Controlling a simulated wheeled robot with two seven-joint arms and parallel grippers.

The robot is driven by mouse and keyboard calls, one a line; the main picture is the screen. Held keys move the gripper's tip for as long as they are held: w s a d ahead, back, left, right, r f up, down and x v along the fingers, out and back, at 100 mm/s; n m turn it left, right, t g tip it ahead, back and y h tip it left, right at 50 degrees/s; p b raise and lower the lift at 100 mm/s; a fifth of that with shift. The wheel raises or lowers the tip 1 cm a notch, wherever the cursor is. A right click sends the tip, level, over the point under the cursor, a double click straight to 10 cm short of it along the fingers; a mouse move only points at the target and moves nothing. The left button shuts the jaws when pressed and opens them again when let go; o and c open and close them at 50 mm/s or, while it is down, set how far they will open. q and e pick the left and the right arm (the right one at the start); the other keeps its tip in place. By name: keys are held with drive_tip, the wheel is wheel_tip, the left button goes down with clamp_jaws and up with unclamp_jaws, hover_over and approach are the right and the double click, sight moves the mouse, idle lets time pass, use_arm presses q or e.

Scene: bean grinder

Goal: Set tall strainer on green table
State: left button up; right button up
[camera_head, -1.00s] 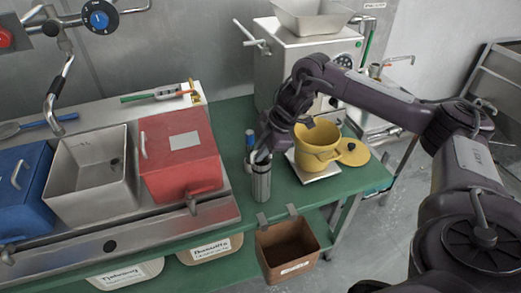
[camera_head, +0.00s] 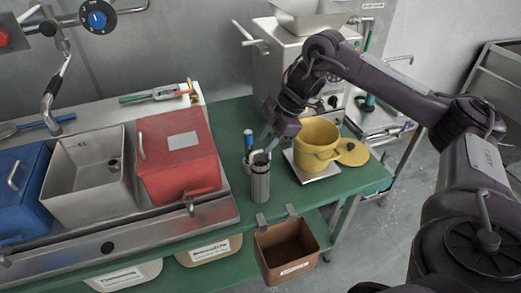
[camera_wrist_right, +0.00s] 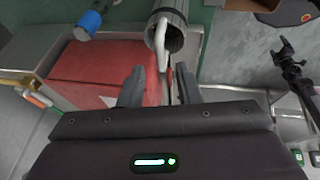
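The tall strainer (camera_head: 260,184) is a slim grey metal cylinder standing upright on the green table (camera_head: 232,121), near its front edge. In the right wrist view the strainer (camera_wrist_right: 176,35) shows its open mouth and a pale handle. My right gripper (camera_head: 264,146) is just above and behind the strainer's top in the head view. In the wrist view my right gripper (camera_wrist_right: 158,85) has its fingers spread, with nothing clasped between them; the handle lies just beyond the fingertips. My left gripper is not in view.
A yellow pot (camera_head: 316,145) stands on a scale right of the strainer, with its yellow lid (camera_head: 352,152) beside it. A red bin (camera_head: 178,160) is to the left. A blue-topped item (camera_head: 249,138) stands behind the strainer. A brown bin (camera_head: 287,252) hangs at the front edge.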

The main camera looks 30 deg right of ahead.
drive_tip(key=p+v, duration=0.3)
drive_tip(key=v, duration=0.4)
drive_tip(key=shift+s, duration=0.15)
idle(0.3)
